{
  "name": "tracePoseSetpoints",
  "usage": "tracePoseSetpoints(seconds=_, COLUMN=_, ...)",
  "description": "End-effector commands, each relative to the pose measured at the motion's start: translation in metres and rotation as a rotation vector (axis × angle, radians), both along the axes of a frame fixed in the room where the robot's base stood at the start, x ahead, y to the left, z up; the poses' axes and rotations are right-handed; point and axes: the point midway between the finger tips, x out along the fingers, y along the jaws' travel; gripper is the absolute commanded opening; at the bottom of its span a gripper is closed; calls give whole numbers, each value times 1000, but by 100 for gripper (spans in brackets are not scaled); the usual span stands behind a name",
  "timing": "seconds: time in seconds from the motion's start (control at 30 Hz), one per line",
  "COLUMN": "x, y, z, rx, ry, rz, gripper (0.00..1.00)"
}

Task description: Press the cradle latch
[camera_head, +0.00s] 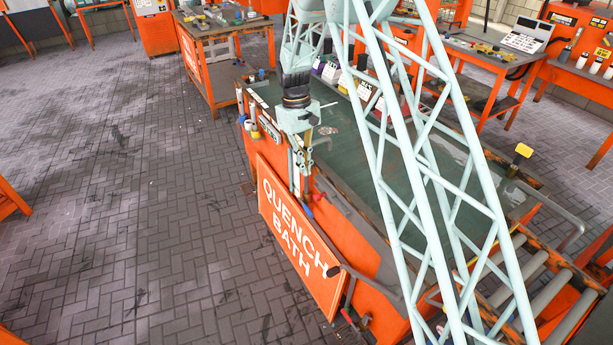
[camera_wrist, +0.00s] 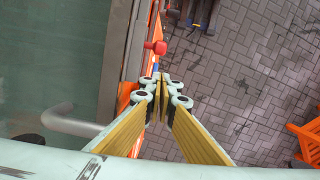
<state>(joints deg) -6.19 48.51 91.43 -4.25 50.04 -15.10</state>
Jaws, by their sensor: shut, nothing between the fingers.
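My gripper (camera_head: 299,190) hangs at the long side of the orange quench bath (camera_head: 388,262), above the "QUENCH BATH" sign, with its fingers pointing down. In the wrist view my gripper (camera_wrist: 160,86) has its fingertips together and nothing between them. A red knob (camera_wrist: 155,47) shows just beyond the tips, with a small blue piece (camera_wrist: 155,67) between it and the tips. I cannot tell whether the tips touch either. No part is clearly recognisable as the cradle latch; the red knob may belong to it.
The bath's dark green liquid (camera_wrist: 50,60) lies left of my gripper in the wrist view, with a grey bent pipe (camera_wrist: 68,122) at its edge. Rollers (camera_head: 560,290) stand at the near right end. The paved floor (camera_head: 120,200) at left is clear.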

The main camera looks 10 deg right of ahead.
Motion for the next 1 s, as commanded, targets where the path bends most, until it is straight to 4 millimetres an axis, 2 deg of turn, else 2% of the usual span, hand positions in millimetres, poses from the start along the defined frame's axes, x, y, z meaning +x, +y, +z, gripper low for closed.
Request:
tracePoseSetpoints(seconds=0.2, x=6, y=3, z=32, rx=0, ry=-2, rz=0, gripper=0)
tracePoseSetpoints(seconds=0.4, x=8, y=4, z=49, rx=0, ry=0, rz=0, gripper=0)
tracePoseSetpoints(seconds=0.6, x=9, y=4, z=56, rx=0, ry=1, rz=0, gripper=0)
tracePoseSetpoints(seconds=1.0, x=9, y=4, z=56, rx=0, ry=0, rz=0, gripper=0)
